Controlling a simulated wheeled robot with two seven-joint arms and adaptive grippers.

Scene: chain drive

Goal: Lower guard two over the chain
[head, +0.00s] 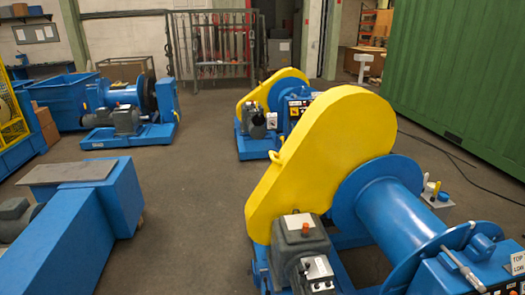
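Two yellow chain guards are in the head view; I cannot tell which is guard two. The large near guard (325,140) sits tilted along the side of a blue winch, beside its blue drum (392,215). A small yellow handle (285,153) sticks out from its left edge. The smaller far guard (262,88) is on another blue winch farther back. Both appear to be down against their machines. No chain shows; any chain behind the guards is hidden. Neither of my grippers is in view.
A grey motor (298,238) stands in front of the near guard. A blue beam (75,225) with a grey plate fills the lower left. Another blue winch (125,110) stands back left. A green container (460,75) is at right. Open floor (185,195) lies between the machines.

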